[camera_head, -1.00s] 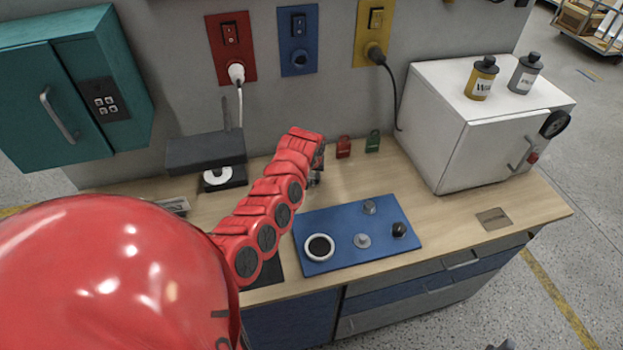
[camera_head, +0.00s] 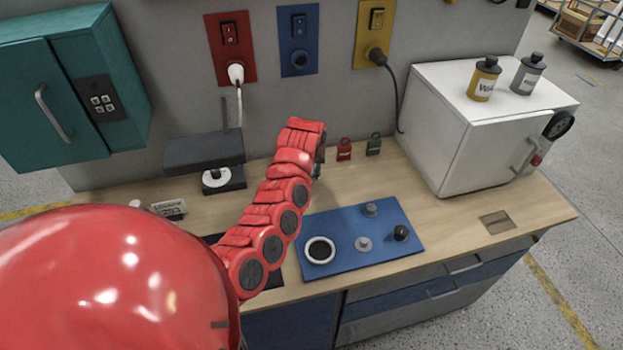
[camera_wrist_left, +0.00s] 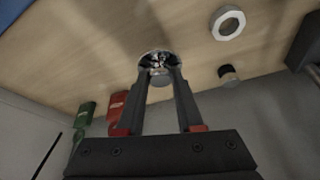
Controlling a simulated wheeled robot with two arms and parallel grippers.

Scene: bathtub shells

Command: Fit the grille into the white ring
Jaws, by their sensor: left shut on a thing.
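My left gripper (camera_head: 318,170) is over the wooden counter, mostly hidden behind my red arm in the head view. In the left wrist view its fingers (camera_wrist_left: 160,78) are shut on a small round shiny metal piece, which looks like the grille (camera_wrist_left: 157,60). A white ring (camera_head: 306,256) with a dark centre lies on the blue board, to the right of my arm. The left wrist view shows another white ring (camera_wrist_left: 216,24) on bare wood, hidden in the head view. I cannot tell which ring the task means. My right gripper is not in view.
The blue board (camera_head: 345,235) also bears grey knobs (camera_head: 363,244) and a black knob (camera_head: 401,233). A red padlock (camera_head: 344,149) and a green padlock (camera_head: 374,145) stand near the wall. A dark stand (camera_head: 205,155) is at left, a white cabinet (camera_head: 470,120) at right.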

